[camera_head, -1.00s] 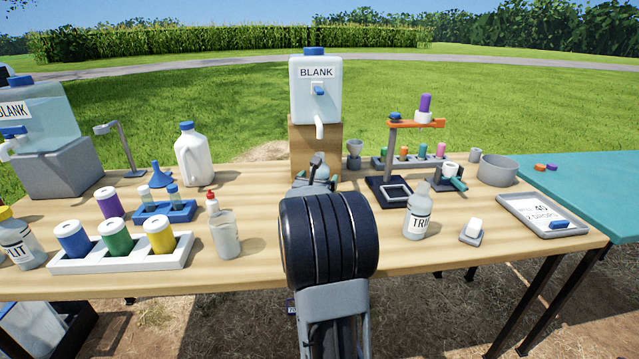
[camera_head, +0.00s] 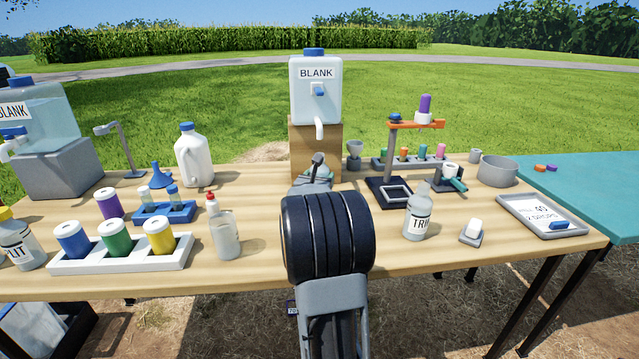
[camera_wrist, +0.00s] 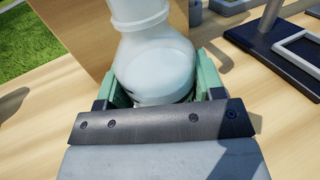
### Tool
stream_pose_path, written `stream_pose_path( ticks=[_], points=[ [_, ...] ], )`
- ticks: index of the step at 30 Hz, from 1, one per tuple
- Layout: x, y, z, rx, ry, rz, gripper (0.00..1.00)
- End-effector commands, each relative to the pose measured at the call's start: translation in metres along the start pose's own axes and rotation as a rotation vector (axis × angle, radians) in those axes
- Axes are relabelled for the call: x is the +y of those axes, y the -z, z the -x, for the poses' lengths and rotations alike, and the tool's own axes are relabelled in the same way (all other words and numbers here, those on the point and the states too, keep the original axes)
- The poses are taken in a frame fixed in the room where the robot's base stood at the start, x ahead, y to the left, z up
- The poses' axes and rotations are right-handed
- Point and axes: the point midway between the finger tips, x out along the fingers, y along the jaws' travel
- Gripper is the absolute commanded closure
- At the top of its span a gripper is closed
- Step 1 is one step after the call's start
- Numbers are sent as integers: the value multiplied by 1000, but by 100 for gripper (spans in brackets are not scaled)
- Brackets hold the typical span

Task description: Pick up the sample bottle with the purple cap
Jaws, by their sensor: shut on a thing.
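In the wrist view, my gripper (camera_wrist: 155,92) has its green jaws on either side of a clear, pale bottle (camera_wrist: 155,65) and is shut on it. The bottle's neck runs out of the top of the picture, so its cap is not seen and I cannot tell its colour. A purple piece (camera_head: 425,105) stands on the orange arm of a stand at the right. A purple cylinder with a white top (camera_head: 109,204) stands at the left.
The wooden block (camera_head: 315,150) under the BLANK container (camera_head: 316,90) is just behind my arm. A dark stand base (camera_wrist: 285,50) is close on the right. The TRIP bottle (camera_head: 418,212), red-tipped bottle (camera_head: 224,232) and white rack (camera_head: 122,262) stand near the front of the table.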

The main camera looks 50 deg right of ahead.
Motion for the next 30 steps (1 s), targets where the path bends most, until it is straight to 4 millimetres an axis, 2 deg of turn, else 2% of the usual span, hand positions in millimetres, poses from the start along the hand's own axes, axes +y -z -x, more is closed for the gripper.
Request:
stream_pose_path(
  ticks=[1, 12, 23, 30],
  points=[
    [0, 0, 0, 0, 0, 0, 66],
    [0, 0, 0, 1, 0, 0, 100],
    [0, -2, 0, -2, 0, 0, 100],
    [0, -25, 0, -4, 1, -1, 100]
  ],
)
